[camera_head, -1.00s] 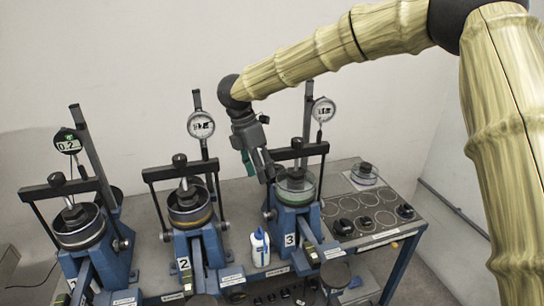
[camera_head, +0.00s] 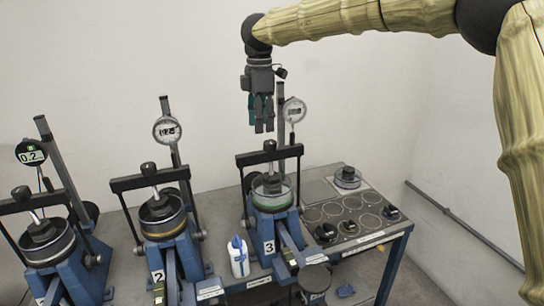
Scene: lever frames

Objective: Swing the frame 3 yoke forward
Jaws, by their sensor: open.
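The frame 3 yoke (camera_head: 270,153) is a dark crossbar with side arms and a knob on top. It stands upright over a clear-walled cell (camera_head: 271,192) on the blue frame marked 3 (camera_head: 268,246). My gripper (camera_head: 262,128) points down, open and empty, just above the yoke and knob in the picture. Whether it touches the knob I cannot tell, but a gap seems to show. A dial gauge (camera_head: 294,110) stands on a post behind the yoke, to the right of my gripper.
Frame 2 (camera_head: 160,210) and another frame (camera_head: 45,240) with similar yokes and gauges stand to the left. A white bottle (camera_head: 238,258) stands between frames 2 and 3. A panel with dark weights (camera_head: 326,232) lies to the right. Free air surrounds my gripper above.

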